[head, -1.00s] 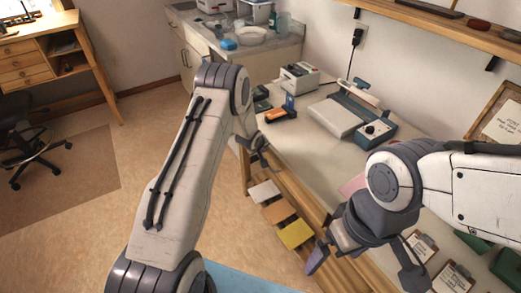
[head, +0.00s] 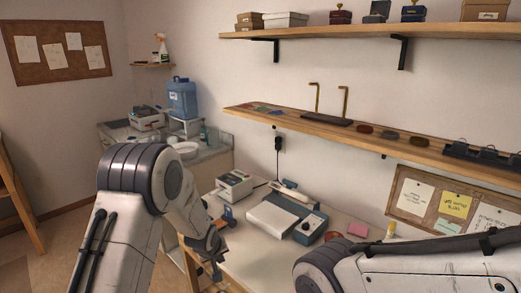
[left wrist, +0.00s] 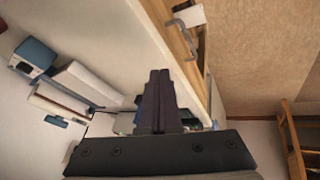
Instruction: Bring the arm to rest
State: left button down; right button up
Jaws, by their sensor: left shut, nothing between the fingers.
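My left arm comes in at the lower left of the head view, bent at the elbow. Its left gripper (head: 217,270) hangs by the front edge of the white workbench (head: 258,268). In the left wrist view the two dark fingers of this gripper (left wrist: 159,75) lie together, shut with nothing between them. My right arm shows only as a link across the lower right of the head view. The right gripper is outside the picture.
On the bench stand a white boxy device (head: 234,186), a flat grey machine with a blue control box (head: 309,230) and a pink pad (head: 357,230). A long wooden shelf (head: 410,148) runs above. Open floor (head: 60,262) lies left.

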pick_arm(q)
jog(key=s+d+r+m+g, duration=0.25)
jog(key=s+d+r, duration=0.3)
jog(key=s, duration=0.45)
jog(key=s+d+r+m+g, duration=0.1)
jog(key=s+d+r+m, duration=0.35)
jog(key=s+r, duration=0.35)
jog(key=s+r+m+g, duration=0.2)
jog(key=s+m, duration=0.3)
jog(key=s, duration=1.4)
jog(key=shift+s+a+r+m, duration=0.25)
jog(key=shift+a+r+m, duration=0.05)
jog(key=shift+a, duration=0.05)
